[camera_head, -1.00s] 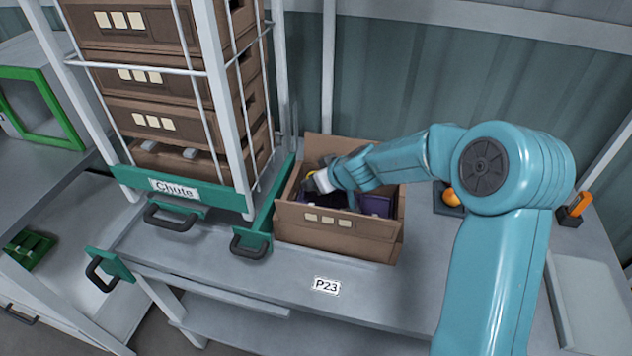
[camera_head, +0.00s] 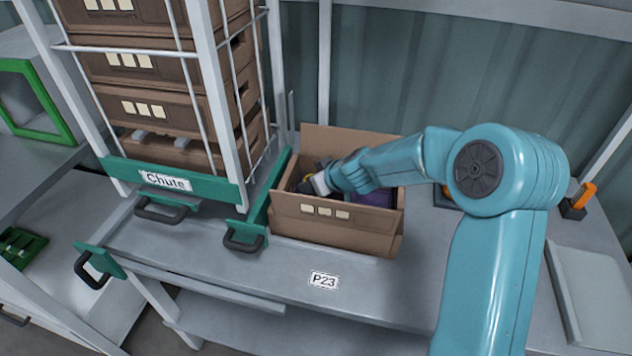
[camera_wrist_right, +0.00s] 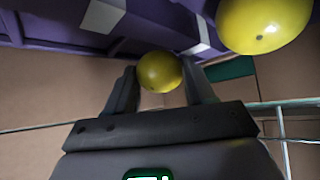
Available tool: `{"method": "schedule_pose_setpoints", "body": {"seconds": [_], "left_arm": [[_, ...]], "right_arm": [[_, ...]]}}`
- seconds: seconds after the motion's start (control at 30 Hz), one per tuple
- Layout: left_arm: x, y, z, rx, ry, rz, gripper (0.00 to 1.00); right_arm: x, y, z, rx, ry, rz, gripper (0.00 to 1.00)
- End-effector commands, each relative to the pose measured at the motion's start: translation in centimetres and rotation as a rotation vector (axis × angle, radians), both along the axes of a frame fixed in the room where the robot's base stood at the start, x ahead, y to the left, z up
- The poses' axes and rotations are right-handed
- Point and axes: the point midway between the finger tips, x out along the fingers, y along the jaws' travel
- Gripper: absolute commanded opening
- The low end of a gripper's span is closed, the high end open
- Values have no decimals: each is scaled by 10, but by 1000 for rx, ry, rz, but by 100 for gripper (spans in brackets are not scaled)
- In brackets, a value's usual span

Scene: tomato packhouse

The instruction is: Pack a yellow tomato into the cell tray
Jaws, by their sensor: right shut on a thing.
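A brown carton (camera_head: 335,229) stands open on the bench, with a purple cell tray (camera_head: 372,200) inside. My right gripper (camera_head: 312,186) reaches down into the carton's left part. In the right wrist view my right gripper (camera_wrist_right: 160,80) is shut on a yellow tomato (camera_wrist_right: 159,71), with a finger on each side. The purple cell tray (camera_wrist_right: 150,22) shows close by at the top of that view. A second yellow tomato (camera_wrist_right: 265,22) is beside it at upper right. I cannot tell whether the held tomato touches the tray. My left gripper is not in view.
A rack of stacked brown crates (camera_head: 165,107) marked "Chute" stands left of the carton, with green handled gates (camera_head: 243,236) at its foot. The bench front by the P23 label (camera_head: 324,280) is clear. An orange-handled item (camera_head: 577,201) stands at right.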

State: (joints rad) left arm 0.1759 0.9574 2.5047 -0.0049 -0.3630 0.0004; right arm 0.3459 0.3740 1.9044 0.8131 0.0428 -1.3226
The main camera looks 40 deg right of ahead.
Motion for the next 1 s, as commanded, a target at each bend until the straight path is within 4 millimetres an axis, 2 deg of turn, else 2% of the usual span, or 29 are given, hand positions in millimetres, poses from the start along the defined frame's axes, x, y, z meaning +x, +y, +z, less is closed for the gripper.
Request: {"method": "schedule_pose_setpoints", "body": {"seconds": [0.5, 0.53, 0.6, 0.73, 0.77, 1.0], "left_arm": [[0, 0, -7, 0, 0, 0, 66], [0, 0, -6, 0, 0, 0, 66], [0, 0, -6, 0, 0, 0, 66], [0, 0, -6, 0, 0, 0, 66], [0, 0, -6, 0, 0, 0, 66], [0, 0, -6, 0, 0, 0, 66]], "right_arm": [[0, 0, -7, 1, 0, -1, 34], [0, 0, -6, 0, -1, 0, 63], [0, 0, -6, 1, 0, -1, 83], [0, 0, -6, 0, 0, 0, 83], [0, 0, -6, 0, 0, 0, 66], [0, 0, -6, 0, 0, 0, 66]]}}
